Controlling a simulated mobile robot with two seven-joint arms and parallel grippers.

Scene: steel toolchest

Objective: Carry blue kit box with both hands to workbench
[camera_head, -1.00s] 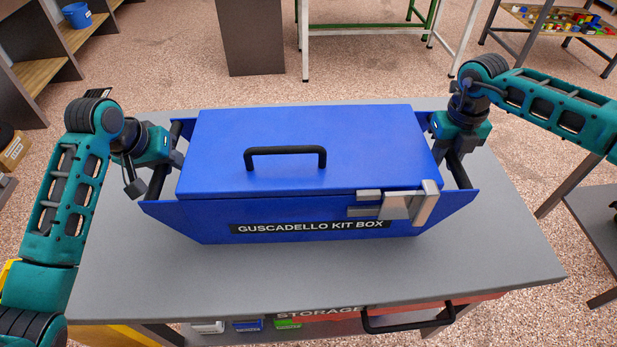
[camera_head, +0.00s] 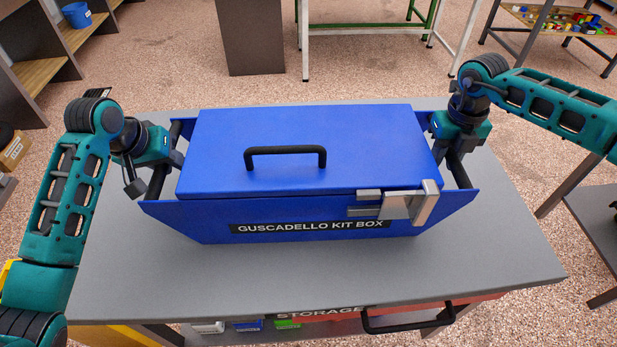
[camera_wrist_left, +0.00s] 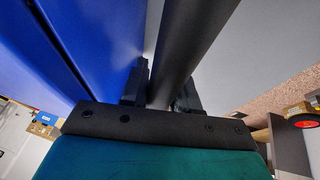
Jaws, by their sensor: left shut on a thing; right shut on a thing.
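The blue kit box (camera_head: 300,155) has its lid shut, with a black handle on top and a grey latch at the front right. It is on or just above the grey worktop (camera_head: 330,280); I cannot tell if it touches. My left gripper (camera_head: 172,158) is shut on the black side bar at the box's left end. In the left wrist view the bar (camera_wrist_left: 190,45) runs between the fingers (camera_wrist_left: 160,90), beside the blue wall (camera_wrist_left: 85,45). My right gripper (camera_head: 450,140) is shut on the bar at the right end, its fingers partly hidden.
The worktop is bare in front of the box. A storage drawer with a black handle (camera_head: 410,320) is below its front edge. Shelves with a blue bucket (camera_head: 77,14) stand at the far left. A green-framed table (camera_head: 370,25) and a rack (camera_head: 560,20) are behind.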

